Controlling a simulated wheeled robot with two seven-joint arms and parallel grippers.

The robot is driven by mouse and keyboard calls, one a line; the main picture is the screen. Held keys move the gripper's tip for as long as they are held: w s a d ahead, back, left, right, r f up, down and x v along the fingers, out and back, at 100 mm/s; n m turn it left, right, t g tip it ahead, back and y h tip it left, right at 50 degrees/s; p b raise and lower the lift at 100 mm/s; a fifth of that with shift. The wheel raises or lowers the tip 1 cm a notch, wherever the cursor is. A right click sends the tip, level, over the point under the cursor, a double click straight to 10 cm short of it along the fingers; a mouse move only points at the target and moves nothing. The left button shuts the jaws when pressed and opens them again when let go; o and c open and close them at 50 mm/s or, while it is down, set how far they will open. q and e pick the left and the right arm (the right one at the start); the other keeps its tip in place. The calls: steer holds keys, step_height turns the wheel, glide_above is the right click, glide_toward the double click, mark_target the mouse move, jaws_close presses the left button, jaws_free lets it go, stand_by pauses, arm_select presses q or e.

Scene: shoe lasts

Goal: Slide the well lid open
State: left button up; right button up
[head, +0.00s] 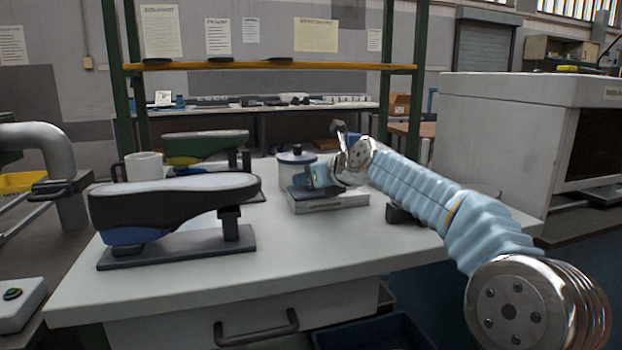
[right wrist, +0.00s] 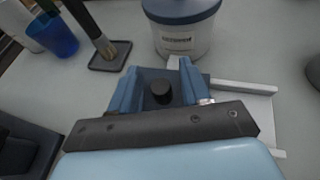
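The well (head: 335,203) is a low pale block on the bench, right of centre in the head view; its pale side (right wrist: 250,115) shows in the right wrist view. A dark blue-grey lid (right wrist: 152,74) with a round black knob (right wrist: 160,92) lies on it, partly hidden by my gripper. My right gripper (right wrist: 158,82) is just over the lid, its blue fingers apart on either side of the knob, with visible gaps. In the head view, my right gripper (head: 318,177) hides much of the well's top. My left gripper is in neither view.
A pot with a blue lid (head: 297,158) stands right behind the well. Shoe lasts on stands (head: 175,200) (head: 205,147) and a white mug (head: 143,166) are to the left. A blue cup (right wrist: 55,35) and a brush (right wrist: 93,30) on a dark tray are at upper left in the wrist view.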

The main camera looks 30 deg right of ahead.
jaws_close()
steer(key=d, duration=0.3)
steer(key=s+d, duration=0.1)
steer(key=d, duration=0.1)
steer(key=s+d+p, duration=0.1)
steer(key=d, duration=0.2)
steer(key=shift+d, duration=0.35)
steer(key=shift+o, duration=0.5)
jaws_free()
steer(key=shift+s, duration=0.1)
steer(key=shift+s, duration=0.1)
steer(key=v, duration=1.3)
steer(key=shift+s+r, duration=0.15)
steer(key=shift+s, duration=0.15)
steer(key=shift+d, duration=0.1)
